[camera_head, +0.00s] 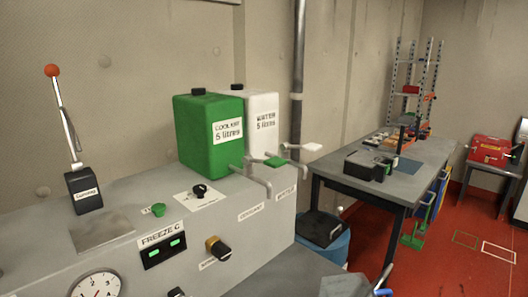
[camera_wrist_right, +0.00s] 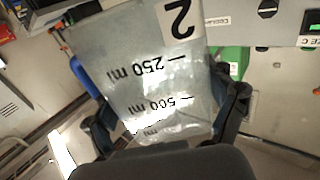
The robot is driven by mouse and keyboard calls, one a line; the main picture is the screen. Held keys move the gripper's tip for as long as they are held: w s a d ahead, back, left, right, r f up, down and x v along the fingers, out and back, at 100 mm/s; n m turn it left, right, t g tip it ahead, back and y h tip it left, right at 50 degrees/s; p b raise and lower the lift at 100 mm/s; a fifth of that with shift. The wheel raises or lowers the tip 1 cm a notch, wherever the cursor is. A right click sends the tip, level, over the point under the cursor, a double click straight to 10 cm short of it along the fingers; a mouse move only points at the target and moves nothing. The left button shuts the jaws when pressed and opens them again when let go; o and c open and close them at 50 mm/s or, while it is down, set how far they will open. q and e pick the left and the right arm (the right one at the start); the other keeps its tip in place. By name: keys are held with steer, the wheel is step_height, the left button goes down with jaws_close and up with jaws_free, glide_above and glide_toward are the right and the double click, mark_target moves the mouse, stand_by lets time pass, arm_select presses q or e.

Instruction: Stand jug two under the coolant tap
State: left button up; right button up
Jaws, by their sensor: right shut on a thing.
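Jug two (camera_wrist_right: 150,75) is a clear jug with a "2" label and 250 ml and 500 ml marks. It fills the middle of the right wrist view, its print upside down there. My right gripper (camera_wrist_right: 168,118) is shut on it, one dark finger on each side. The coolant tap (camera_head: 262,172), with a green handle, sticks out from the grey machine below the green coolant tank (camera_head: 208,135) in the head view. My left gripper is not in view.
A white water tank (camera_head: 262,112) and a white-handled water tap (camera_head: 302,150) are right of the coolant ones. The machine's front (camera_head: 195,262) has knobs, a display and a gauge. A grey table (camera_head: 410,180) stands behind at right; a blue bin with a black lid (camera_head: 322,228) is between.

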steer(key=shift+s+d+f+m+h, duration=0.1)
steer(key=shift+d+f+m+h, duration=0.2)
steer(key=shift+d, duration=0.3)
steer(key=shift+s+d+f+m+h, duration=0.1)
steer(key=shift+d+f+m+h, duration=0.1)
steer(key=shift+d+f+h, duration=0.25)
steer(key=shift+s+d+f, duration=0.1)
steer(key=shift+s+d, duration=0.1)
steer(key=shift+d, duration=0.15)
steer(key=s+f, duration=0.2)
steer(key=s, duration=0.5)
steer(key=shift+s+f, duration=0.35)
